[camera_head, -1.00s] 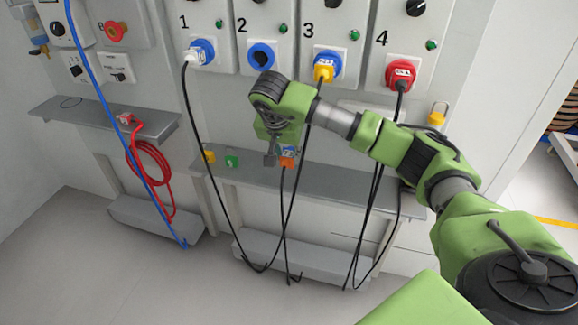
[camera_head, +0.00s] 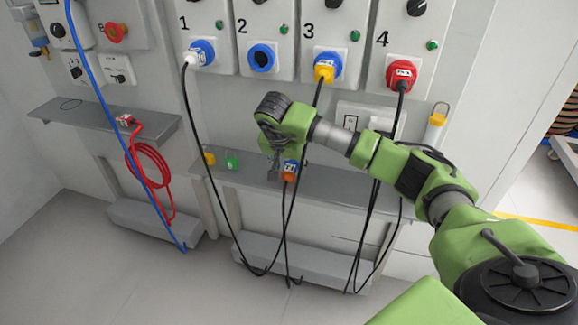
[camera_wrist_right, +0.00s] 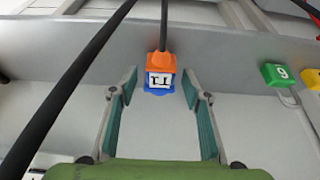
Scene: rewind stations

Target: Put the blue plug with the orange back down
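My right gripper (camera_wrist_right: 158,82) is open, with clear gaps between the plug and both fingers. The plug lies between and just beyond the fingertips. In the head view my right gripper (camera_head: 274,170) is beside the plug, at its left. My left gripper is not in view.
Wall sockets stand above; socket 2 (camera_head: 261,58) is empty, while 1, 3 and 4 hold plugs. Several cables hang in front of the shelf.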

